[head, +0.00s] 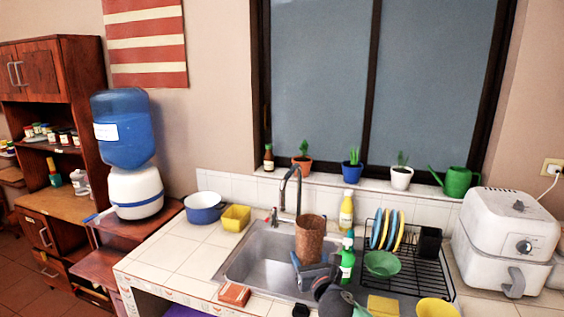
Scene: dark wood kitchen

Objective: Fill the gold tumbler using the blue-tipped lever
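The tumbler (310,238), a brownish gold cylinder, stands upright over the sink, just in front of the tap. My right gripper (304,262), dark grey-blue, is around its lower part and looks shut on it. The tumbler's base is partly hidden by the gripper. The water dispenser (136,190), white with a blue bottle (122,130), stands on a wooden stand at the left. A small lever with a blue end (91,217) sticks out from its lower left side. The dispenser is well apart from the tumbler. My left gripper is not in view.
The steel sink (240,272) and curved tap (297,190) are in the middle. A blue-white pot (203,208), a yellow container (236,218) and a reddish box (234,294) stand on the tiled counter. A dish rack (425,275) and a white appliance (490,240) are at right.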

